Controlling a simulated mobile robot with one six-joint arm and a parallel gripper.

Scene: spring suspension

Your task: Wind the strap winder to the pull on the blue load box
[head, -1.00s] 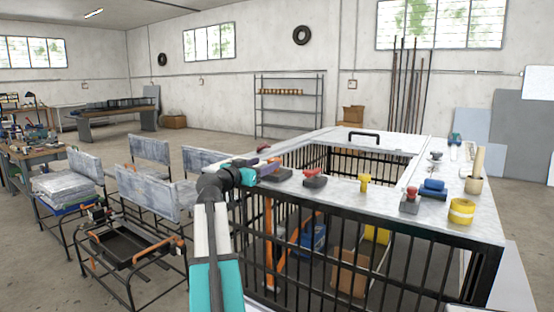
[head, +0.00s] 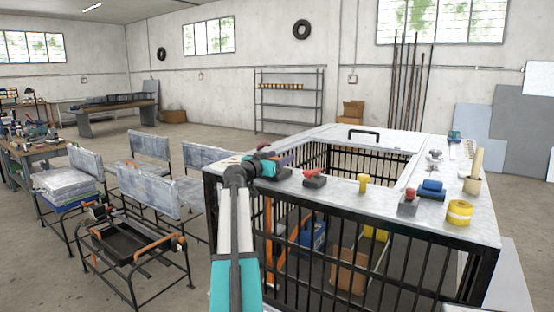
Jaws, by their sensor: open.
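A blue box (head: 313,234) stands inside the black barred cage, partly hidden by the bars; it may be the load box. I cannot surely tell which item is the strap winder. A red-handled dark device (head: 314,178) sits on the cage's metal top, just right of my gripper. Another red-topped grey device (head: 409,202) sits farther right on the top. My gripper (head: 286,161) is open over the top's left part. It is small, and its fingers are hard to make out beyond the teal wrist. No strap or pull can be made out.
The cage top (head: 335,196) is a metal rim around an opening. It carries a yellow knob (head: 363,182), a blue item (head: 432,190), a yellow roll (head: 460,212) and a cup (head: 472,185). A cardboard box (head: 349,270) is inside. Chairs (head: 145,190) stand left.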

